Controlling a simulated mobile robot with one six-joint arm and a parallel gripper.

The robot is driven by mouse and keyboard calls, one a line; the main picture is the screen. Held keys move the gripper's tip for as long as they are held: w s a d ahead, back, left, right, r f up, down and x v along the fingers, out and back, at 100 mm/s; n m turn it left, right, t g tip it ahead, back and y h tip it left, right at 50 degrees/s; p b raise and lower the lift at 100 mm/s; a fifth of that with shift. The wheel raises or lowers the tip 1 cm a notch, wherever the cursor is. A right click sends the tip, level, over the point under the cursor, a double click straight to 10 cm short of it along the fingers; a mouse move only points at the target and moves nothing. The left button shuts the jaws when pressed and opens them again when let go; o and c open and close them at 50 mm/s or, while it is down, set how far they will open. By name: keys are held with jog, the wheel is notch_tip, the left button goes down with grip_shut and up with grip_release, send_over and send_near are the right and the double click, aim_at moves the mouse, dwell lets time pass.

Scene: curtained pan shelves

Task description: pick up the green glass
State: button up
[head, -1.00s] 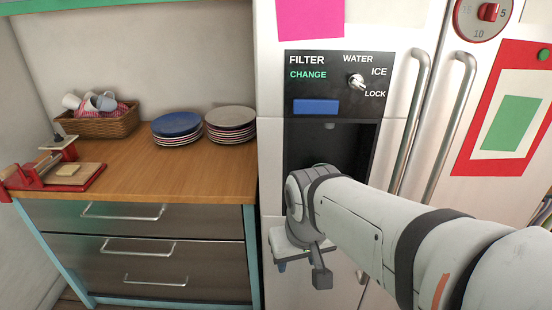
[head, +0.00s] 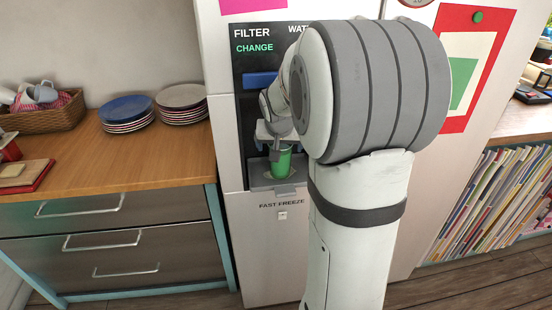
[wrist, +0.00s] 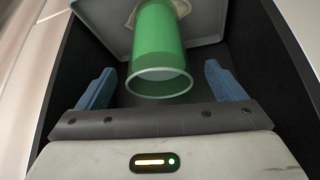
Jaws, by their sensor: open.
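The green glass (head: 281,162) stands in the dispenser recess of the fridge, on the small tray (head: 258,181) at its bottom. In the wrist view the glass (wrist: 158,50) shows with its open rim toward my gripper. My gripper (wrist: 157,85) is open, with one blue finger on each side of the glass's rim and a gap on both sides. In the head view my gripper (head: 274,146) is at the recess, just above the glass, and my arm hides part of the dispenser.
The dark recess walls stand close on both sides of my gripper. A wooden counter (head: 105,165) to the left holds stacked plates (head: 126,112) and a basket of cups (head: 42,115). Books (head: 490,195) fill a shelf at right.

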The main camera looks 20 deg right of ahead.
jog(key=x, duration=0.4)
jog(key=shift+c, duration=0.4)
jog(key=shift+r, duration=0.15)
jog(key=c, duration=1.4)
